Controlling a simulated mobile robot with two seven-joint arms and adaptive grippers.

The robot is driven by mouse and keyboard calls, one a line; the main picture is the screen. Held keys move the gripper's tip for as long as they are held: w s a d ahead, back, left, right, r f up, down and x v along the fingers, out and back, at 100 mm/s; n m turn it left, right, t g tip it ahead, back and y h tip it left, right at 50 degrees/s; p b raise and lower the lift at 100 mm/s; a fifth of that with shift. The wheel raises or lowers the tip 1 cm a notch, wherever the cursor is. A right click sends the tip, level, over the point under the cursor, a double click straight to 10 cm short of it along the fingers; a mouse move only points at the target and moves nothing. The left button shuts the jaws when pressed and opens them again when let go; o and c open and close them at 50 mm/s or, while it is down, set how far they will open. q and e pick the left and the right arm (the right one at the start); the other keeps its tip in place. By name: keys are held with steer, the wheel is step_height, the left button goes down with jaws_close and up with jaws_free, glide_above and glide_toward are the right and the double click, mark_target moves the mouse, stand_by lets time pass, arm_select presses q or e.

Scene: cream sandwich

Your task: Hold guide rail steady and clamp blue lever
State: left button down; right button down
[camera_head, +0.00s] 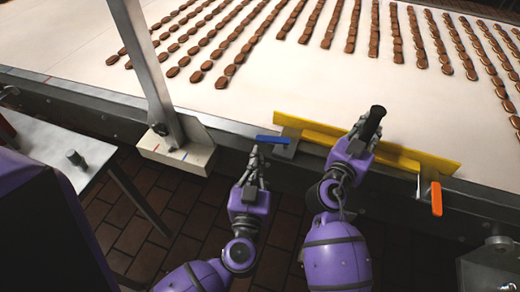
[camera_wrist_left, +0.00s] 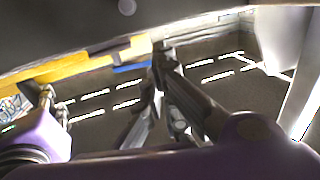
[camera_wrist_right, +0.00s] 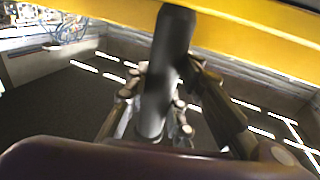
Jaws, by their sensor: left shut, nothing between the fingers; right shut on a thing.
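The yellow guide rail (camera_head: 436,164) runs along the near edge of the conveyor, with a black cylindrical handle (camera_head: 372,123) standing up from it. My right gripper (camera_head: 360,130) is shut around this handle; the right wrist view shows the fingers on both sides of the black handle (camera_wrist_right: 158,95). The blue lever (camera_head: 273,140) lies flat at the left end of the rail. My left gripper (camera_head: 254,158) is shut and empty, just below and left of the blue lever. In the left wrist view the blue lever (camera_wrist_left: 130,69) shows left of the fingertips.
An orange lever (camera_head: 436,198) hangs down at the rail's right end. The white conveyor (camera_head: 262,98) carries rows of brown cookies. A metal post (camera_head: 145,70) on a pale block (camera_head: 176,153) stands left of the lever. A metal side table (camera_head: 50,150) is at the left.

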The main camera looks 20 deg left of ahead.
mark_target(273, 143)
arm_select(q)
steer(key=shift+w+a, duration=0.2)
steer(key=shift+w, duration=0.75)
steer(key=shift+w+a, duration=0.2)
steer(key=shift+w, duration=0.75)
steer(key=shift+w+a+m+h, duration=0.65)
steer(key=shift+w+m+h, duration=0.2)
steer(key=shift+h, duration=0.35)
